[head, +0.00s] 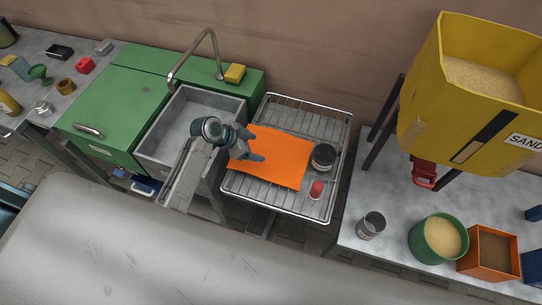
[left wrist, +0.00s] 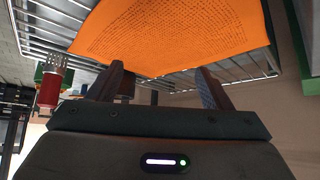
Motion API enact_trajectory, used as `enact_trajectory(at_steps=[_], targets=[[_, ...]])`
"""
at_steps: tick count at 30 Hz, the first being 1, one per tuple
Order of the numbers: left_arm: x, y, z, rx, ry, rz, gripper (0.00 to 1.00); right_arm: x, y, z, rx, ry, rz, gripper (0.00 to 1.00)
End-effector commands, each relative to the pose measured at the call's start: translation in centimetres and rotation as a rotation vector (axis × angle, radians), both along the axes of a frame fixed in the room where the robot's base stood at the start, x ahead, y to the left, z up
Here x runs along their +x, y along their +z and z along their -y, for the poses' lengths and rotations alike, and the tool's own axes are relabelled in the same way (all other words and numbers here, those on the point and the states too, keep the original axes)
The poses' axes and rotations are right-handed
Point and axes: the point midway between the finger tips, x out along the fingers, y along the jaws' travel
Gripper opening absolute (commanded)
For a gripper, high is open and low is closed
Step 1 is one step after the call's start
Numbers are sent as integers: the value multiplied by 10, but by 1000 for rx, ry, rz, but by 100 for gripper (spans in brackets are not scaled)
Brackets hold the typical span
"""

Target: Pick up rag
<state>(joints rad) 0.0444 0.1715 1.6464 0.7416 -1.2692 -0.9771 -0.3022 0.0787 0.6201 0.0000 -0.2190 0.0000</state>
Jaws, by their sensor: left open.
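An orange rag (head: 280,158) lies flat on a wire rack (head: 241,187) beside the sink. My left gripper (head: 256,146) is over the rag's left part in the head view, its two fingers spread apart. In the left wrist view the open fingers (left wrist: 160,82) point at the rag (left wrist: 175,30), which fills the top of the picture. Nothing is between the fingertips that I can make out, and I cannot tell if they touch the cloth. My right gripper does not show.
A dark round tin (head: 323,157) and a red-capped item (head: 316,190) stand on the rack near the rag's right side. The sink (head: 190,112) with its tall tap (head: 214,45) is to the left. A yellow sand hopper (head: 455,100) stands at the right.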

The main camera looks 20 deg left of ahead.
Motion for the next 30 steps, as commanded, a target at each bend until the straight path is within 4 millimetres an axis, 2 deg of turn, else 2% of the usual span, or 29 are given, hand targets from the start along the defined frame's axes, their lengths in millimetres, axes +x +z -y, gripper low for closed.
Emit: enact_trajectory(at_steps=[1, 7, 15, 26, 30], targets=[[3, -13, 5, -2, 0, -1, 73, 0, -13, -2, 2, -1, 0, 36], [14, -34, 19, 0, 0, 0, 73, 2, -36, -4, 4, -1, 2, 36], [23, -48, 31, 1, 1, -2, 73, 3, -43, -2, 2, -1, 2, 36], [24, -50, 33, 1, 1, -3, 73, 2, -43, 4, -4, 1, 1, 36], [24, -50, 33, 1, 1, -3, 62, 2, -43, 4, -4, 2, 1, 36]])
